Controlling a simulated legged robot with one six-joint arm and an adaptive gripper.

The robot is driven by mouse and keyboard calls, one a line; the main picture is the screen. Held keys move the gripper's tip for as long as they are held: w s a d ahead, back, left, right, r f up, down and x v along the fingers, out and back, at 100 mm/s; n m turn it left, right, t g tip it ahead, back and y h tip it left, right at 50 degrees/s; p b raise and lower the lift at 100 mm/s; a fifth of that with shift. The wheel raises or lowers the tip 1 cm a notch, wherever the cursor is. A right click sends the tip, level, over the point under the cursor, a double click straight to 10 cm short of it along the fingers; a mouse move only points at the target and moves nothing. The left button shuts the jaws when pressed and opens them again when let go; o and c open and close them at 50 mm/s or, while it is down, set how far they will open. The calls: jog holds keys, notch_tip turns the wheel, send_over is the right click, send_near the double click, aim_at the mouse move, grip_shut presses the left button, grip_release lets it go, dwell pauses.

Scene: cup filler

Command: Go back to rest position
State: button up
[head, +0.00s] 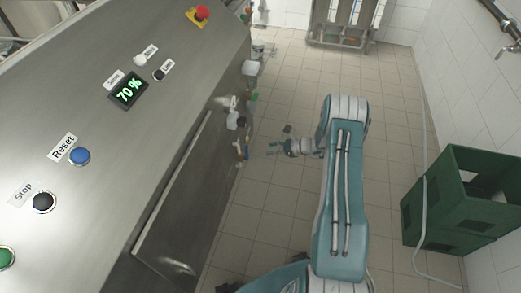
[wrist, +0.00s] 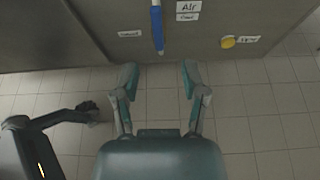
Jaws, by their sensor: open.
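My gripper (wrist: 158,76) is open in the wrist view, its two fingers apart with only tiled floor and the machine's lower edge between them. In the head view my gripper (head: 272,149) is small, at the end of my teal arm, just right of the machine's side. Nothing shows between its fingers. The grey metal machine (head: 120,165) fills the left of the head view, with a 70 % display (head: 128,91) and a blue Reset button (head: 80,156).
A blue handle (wrist: 157,28) and a yellow knob (wrist: 228,42) are on the machine panel ahead of my gripper. Green crates (head: 462,215) stand at the right wall beside a hose. A metal rack (head: 345,22) stands at the back. Tiled floor (head: 390,120) is clear between.

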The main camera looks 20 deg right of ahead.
jog(key=shift+s+d+r, duration=0.15)
jog(key=shift+s+d, duration=0.15)
jog(key=shift+d, duration=0.05)
jog(key=shift+r, duration=0.1)
jog(key=s+a+r+n+g+h, duration=0.1)
jog(key=s+a+r+n+g, duration=0.2)
jog(key=r, duration=0.6)
jog(key=s+a+r+n+g+h, duration=0.1)
jog(key=s+a+r+n, duration=0.2)
jog(key=a+r+n, duration=0.45)
jog(key=s+a+r+n+g+h, duration=0.1)
jog(key=s+a+r+n+g, duration=0.15)
jog(key=r, duration=0.85)
jog(key=s+a+r+n+t+h, duration=0.1)
jog(key=s+r+n+h, duration=0.3)
jog(key=s, duration=0.8)
jog(key=s+a+r+n+t+h, duration=0.1)
jog(key=s+r+n+t+h, duration=0.2)
jog(key=s+r+n, duration=0.4)
jog(key=s+n, duration=0.1)
jog(key=s, duration=0.4)
jog(key=shift+a+r+h, duration=0.25)
jog(key=shift+r+h, duration=0.05)
jog(key=shift+h, duration=0.1)
